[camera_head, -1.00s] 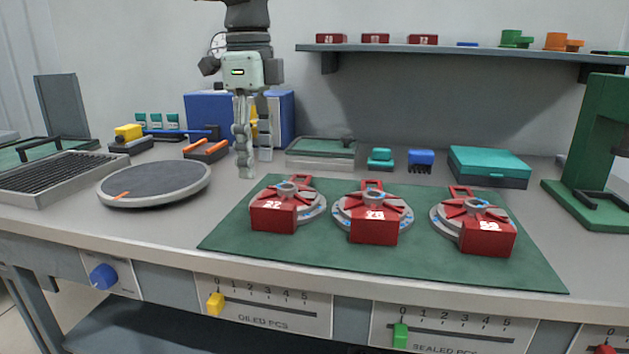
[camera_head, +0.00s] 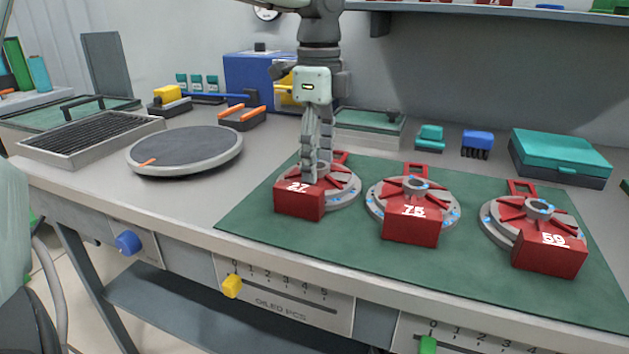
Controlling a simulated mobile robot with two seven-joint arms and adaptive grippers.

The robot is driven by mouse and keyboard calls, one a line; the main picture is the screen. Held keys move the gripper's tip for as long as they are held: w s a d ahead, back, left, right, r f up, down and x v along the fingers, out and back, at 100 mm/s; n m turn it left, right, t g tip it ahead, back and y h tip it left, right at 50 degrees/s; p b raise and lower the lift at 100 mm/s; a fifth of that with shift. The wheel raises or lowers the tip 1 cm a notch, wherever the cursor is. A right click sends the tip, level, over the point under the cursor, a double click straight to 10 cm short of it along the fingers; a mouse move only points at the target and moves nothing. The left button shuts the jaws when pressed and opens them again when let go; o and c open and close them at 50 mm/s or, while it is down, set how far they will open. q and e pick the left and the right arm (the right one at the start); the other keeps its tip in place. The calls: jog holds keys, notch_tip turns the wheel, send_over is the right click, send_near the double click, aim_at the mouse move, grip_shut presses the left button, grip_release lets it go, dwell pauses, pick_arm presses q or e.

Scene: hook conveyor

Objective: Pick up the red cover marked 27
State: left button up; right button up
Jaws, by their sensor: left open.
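The red cover marked 27 (camera_head: 298,203) lies on a grey round part at the left end of the green mat (camera_head: 345,239). My left gripper (camera_head: 316,172) points down over the middle of this cover, its fingers open and partly hiding the hub. I cannot tell whether the fingertips touch the cover. Beside it on the mat are a red cover marked 75 (camera_head: 411,229) in the middle and a red cover marked 59 (camera_head: 549,252) on the right, each on a similar grey round part. My right gripper is not in view.
A round dark turntable (camera_head: 185,149) and a grated tray (camera_head: 88,137) stand to the left. A blue box (camera_head: 252,80), a teal-topped case (camera_head: 561,153) and small teal and blue items stand behind. A shelf (camera_head: 450,6) hangs above. Sliders line the table's front.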

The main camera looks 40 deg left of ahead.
pick_arm(q)
jog(key=shift+f, duration=0.1)
grip_shut()
dwell(0.4)
